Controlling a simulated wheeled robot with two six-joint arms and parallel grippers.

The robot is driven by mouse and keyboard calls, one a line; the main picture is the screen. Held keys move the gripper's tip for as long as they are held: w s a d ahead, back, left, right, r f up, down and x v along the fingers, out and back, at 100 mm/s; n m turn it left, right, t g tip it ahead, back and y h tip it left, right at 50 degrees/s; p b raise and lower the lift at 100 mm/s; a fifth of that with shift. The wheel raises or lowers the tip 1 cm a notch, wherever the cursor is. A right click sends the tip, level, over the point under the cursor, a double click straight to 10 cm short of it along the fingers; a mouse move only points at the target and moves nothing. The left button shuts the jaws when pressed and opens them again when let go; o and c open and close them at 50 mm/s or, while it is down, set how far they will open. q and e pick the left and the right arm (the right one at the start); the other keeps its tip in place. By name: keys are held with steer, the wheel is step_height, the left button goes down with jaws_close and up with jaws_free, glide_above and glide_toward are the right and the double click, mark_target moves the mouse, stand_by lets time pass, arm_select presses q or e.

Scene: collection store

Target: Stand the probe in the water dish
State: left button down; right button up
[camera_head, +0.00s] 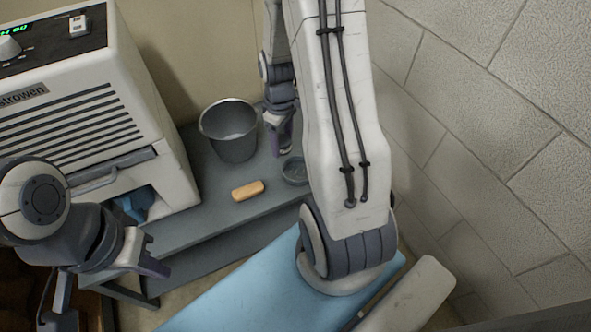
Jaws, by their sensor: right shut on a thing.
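The small grey round dish (294,171) sits on the grey bench, partly covered by my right arm. My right gripper (282,146) points down just left of and behind the dish, between it and the bucket. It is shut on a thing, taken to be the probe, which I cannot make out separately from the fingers. I cannot tell whether it touches the bench. My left gripper (152,254) is at the lower left, in front of the bench, with its fingers apart and nothing seen between them.
A grey metal bucket (231,132) stands left of the dish. An orange-tan block (248,190) lies near the bench's front edge. A large white machine (75,105) fills the left, with a blue object (137,204) in its opening. A pale block wall (480,120) closes the right.

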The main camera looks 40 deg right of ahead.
steer(key=s+d+f+n, duration=0.2)
steer(key=s+d+n, duration=0.2)
steer(key=s+d, duration=0.6)
steer(key=b, duration=0.3)
glide_above(298, 173)
steer(key=shift+n, duration=0.4)
step_height(298, 173, down, 7)
steer(key=shift+a+f, duration=0.1)
steer(key=shift+f, duration=0.1)
steer(key=shift+f+b, duration=0.7)
steer(key=shift+f, duration=1.15)
steer(key=shift+f, duration=0.3)
steer(key=o, duration=1.1)
